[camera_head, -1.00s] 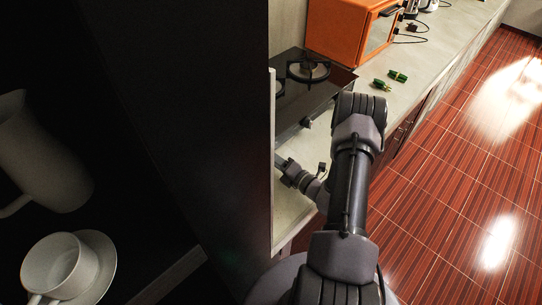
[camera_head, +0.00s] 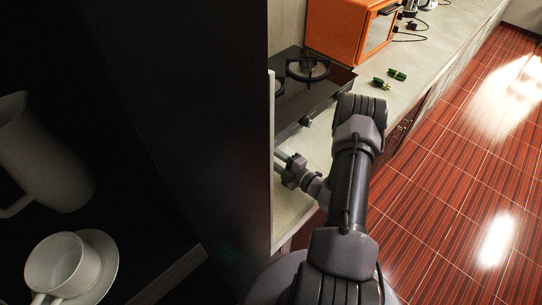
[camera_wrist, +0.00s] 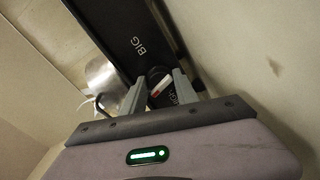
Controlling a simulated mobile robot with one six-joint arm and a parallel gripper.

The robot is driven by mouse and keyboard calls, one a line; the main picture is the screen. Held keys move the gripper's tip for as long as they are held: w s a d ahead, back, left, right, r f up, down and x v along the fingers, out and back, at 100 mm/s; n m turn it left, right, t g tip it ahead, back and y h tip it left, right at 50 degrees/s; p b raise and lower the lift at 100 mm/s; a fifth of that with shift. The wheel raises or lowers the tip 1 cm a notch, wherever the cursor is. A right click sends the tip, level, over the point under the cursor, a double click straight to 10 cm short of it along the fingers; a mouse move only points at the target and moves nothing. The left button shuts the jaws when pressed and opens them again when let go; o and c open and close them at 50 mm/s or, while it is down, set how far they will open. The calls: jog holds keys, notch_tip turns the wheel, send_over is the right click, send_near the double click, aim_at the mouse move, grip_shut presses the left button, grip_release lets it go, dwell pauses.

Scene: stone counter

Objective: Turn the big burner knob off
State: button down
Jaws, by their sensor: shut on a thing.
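The big burner knob (camera_wrist: 160,88) is dark with a red and white mark. In the wrist view it sits between the two fingers of my gripper (camera_wrist: 160,92), beside the white "BIG" lettering on the black stove panel. My gripper is shut on this knob. In the head view the black stove (camera_head: 318,98) lies on the counter, and my gripper (camera_head: 281,157) is partly hidden behind the tall dark panel's edge. The big knob cannot be made out there. Another knob (camera_head: 306,122) shows at the stove's front edge.
A tall dark cabinet side (camera_head: 200,120) stands close left of my arm. An orange oven (camera_head: 345,30) and green objects (camera_head: 397,75) are on the counter beyond the stove. A grey metallic round object (camera_wrist: 101,74) is near the fingers. Open floor lies right.

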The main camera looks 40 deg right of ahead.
dwell(0.5)
jog(key=c, duration=0.9)
grip_release()
jog(key=shift+c, duration=0.2)
